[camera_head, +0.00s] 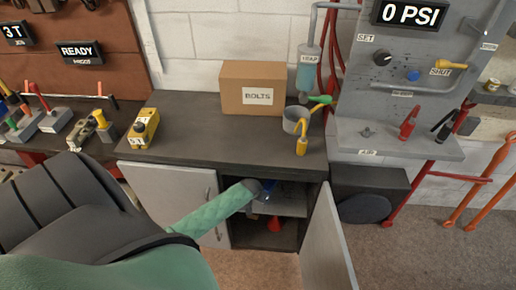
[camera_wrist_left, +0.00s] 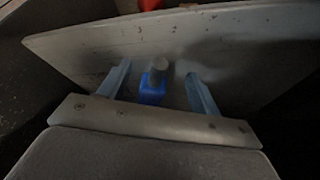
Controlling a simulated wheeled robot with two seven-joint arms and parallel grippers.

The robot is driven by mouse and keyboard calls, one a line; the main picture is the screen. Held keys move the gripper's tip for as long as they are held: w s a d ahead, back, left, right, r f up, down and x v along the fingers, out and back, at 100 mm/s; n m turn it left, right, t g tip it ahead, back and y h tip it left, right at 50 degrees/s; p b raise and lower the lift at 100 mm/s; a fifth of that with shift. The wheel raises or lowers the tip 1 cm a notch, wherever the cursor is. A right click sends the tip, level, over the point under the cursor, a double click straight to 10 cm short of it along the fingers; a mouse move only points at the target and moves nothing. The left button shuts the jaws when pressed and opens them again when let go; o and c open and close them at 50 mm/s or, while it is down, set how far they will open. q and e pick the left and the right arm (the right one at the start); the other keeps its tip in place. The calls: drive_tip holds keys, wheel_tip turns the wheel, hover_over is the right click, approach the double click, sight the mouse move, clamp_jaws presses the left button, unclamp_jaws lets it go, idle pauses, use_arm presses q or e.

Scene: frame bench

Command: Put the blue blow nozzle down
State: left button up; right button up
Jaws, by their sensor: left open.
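The blue blow nozzle (camera_wrist_left: 153,90), with a grey tip, is on the grey shelf (camera_wrist_left: 90,48) in the left wrist view. My left gripper (camera_wrist_left: 158,72) has its two fingers apart, one on each side of the nozzle, with visible gaps between. In the head view my left arm reaches into the open cabinet under the bench, and my left gripper (camera_head: 266,188) is at the cabinet shelf (camera_head: 293,208). The nozzle is hard to make out there. My right gripper is not in view.
The open cabinet door (camera_head: 326,240) stands to the right of my arm, and the closed door (camera_head: 180,195) is to its left. A red object (camera_head: 275,224) lies below the shelf. On the bench top (camera_head: 195,135) are a bolts box (camera_head: 254,88) and a grey cup (camera_head: 292,122).

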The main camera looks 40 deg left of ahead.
use_arm(q)
drive_tip(key=shift+s+d, duration=0.15)
drive_tip(key=shift+s, duration=0.2)
drive_tip(key=s+d+r+m+t+h, duration=0.1)
drive_tip(key=s+d+r, duration=0.2)
drive_tip(key=d, duration=0.6)
drive_tip(key=s+d+r+m+t, duration=0.15)
drive_tip(key=s+d, duration=0.25)
drive_tip(key=d, duration=0.4)
drive_tip(key=s+d+f+g, duration=0.2)
drive_tip(key=s+d+f, duration=0.1)
drive_tip(key=s+f, duration=0.8)
drive_tip(key=s+d+f+m+g, duration=0.1)
drive_tip(key=s+d+f+g, duration=0.2)
drive_tip(key=s+f, duration=0.7)
drive_tip(key=s+d, duration=0.1)
drive_tip(key=s, duration=0.3)
drive_tip(key=shift+d+f, duration=0.15)
drive_tip(key=shift+f, duration=0.25)
drive_tip(key=shift+m, duration=0.25)
